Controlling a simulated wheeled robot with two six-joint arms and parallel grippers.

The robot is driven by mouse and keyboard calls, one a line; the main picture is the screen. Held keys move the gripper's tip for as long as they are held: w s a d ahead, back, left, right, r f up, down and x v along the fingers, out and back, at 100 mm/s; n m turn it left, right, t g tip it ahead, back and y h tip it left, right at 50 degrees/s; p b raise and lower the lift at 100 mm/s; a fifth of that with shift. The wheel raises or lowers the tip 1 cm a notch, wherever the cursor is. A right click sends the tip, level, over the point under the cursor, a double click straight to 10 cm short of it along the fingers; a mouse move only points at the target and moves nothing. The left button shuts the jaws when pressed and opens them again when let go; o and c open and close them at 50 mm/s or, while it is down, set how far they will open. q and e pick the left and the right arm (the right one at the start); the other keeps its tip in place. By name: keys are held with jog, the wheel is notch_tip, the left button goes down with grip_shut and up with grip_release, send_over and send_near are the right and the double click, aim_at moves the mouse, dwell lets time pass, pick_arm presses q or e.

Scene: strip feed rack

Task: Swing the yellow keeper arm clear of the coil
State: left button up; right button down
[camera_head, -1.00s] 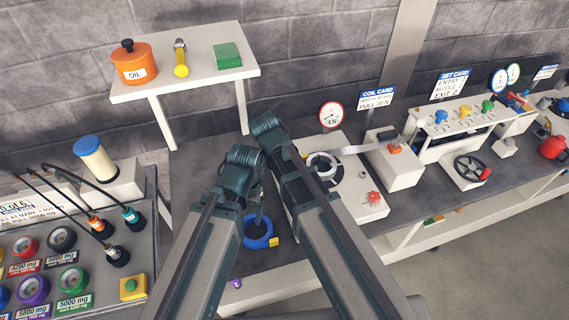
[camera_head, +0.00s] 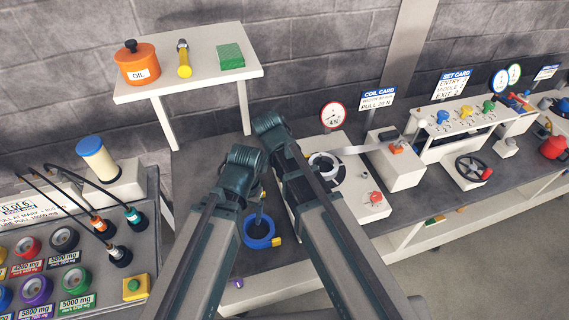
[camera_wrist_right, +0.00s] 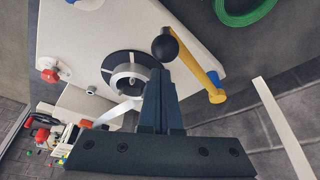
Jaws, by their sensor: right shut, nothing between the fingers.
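The coil (camera_wrist_right: 130,78) sits on a dark round disc on a white plate in the right wrist view; it also shows in the head view (camera_head: 323,168), partly behind my right arm. The yellow keeper arm (camera_wrist_right: 203,76) with a black ball knob (camera_wrist_right: 165,46) lies to the right of the coil in the wrist view, its yellow bar apart from the coil. My right gripper (camera_wrist_right: 158,78) is shut and empty, its tips between the coil and the knob; contact cannot be told.
A pale strip (camera_head: 350,150) runs from the coil to a white block (camera_head: 395,165). A red knob (camera_head: 375,198) stands on the plate's front corner. A blue ring (camera_head: 260,233) lies between my arms. A green ring (camera_wrist_right: 246,10) shows in the wrist view. An orange oil pot (camera_head: 138,65) is on the shelf.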

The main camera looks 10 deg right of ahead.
notch_tip(320, 180, up, 10)
jog(key=p, duration=1)
jog(key=shift+s+a, duration=0.15)
jog(key=shift+a, duration=0.05)
jog(key=s+d+f+n+g+y, duration=0.1)
jog(key=s+d+n+g+y, duration=0.15)
jog(key=s+d+n, duration=0.75)
jog(key=s+a+f+n+b, duration=0.1)
jog(key=s+a+f+b, duration=0.2)
jog(key=a+f+b, duration=0.1)
jog(key=s+a+f+n+h+b, duration=0.1)
jog(key=s+a+f+b, duration=0.2)
jog(key=a+f+b, duration=0.2)
jog(key=shift+a+f+g+b, duration=0.35)
jog(key=shift+a+g, duration=0.1)
jog(key=shift+a, duration=0.25)
